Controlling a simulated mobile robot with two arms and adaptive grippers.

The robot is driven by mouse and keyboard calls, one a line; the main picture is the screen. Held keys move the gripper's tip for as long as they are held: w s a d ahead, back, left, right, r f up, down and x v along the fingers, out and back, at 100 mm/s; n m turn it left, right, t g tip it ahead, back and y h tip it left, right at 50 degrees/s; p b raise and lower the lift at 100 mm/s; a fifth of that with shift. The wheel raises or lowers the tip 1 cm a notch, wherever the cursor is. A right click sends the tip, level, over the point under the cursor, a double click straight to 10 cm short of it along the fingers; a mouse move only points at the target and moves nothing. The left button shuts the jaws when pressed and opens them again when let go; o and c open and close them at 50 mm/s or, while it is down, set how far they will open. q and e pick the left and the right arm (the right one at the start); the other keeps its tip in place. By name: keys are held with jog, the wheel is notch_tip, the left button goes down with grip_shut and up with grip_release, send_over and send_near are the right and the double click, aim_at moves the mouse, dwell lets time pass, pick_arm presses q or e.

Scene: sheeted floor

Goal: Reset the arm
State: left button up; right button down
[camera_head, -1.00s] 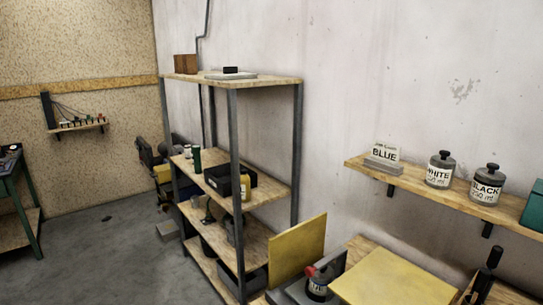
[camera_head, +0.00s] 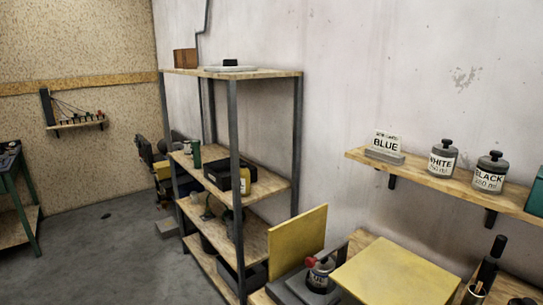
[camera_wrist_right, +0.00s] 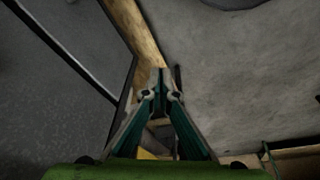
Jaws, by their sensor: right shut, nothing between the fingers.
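My right gripper (camera_wrist_right: 160,90) shows in the right wrist view, with its two teal fingers closed together at the tips and nothing between them. It hangs over a wooden edge (camera_wrist_right: 138,35) and grey floor. No gripper or arm of mine shows in the head view, and my left gripper is in neither view.
A shelf rack (camera_head: 236,130) holding boxes stands against the wall. A wall shelf (camera_head: 450,185) carries a BLUE sign (camera_head: 386,143), a WHITE jar (camera_head: 442,160) and a BLACK jar (camera_head: 489,174). Floor (camera_head: 90,250) at left is mostly clear.

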jog(key=s+d+f+b, duration=0.1)
jog(key=s+f+b, duration=0.4)
jog(key=f, duration=1.3)
jog(key=s+d+f+g, duration=0.1)
jog(key=s+d+f, duration=0.1)
jog(key=s+f, duration=1)
jog(key=s, duration=0.2)
jog(key=shift+s+d+f+g+b, duration=0.2)
jog(key=shift+s+g+b, duration=0.1)
jog(key=shift+s+b, duration=0.1)
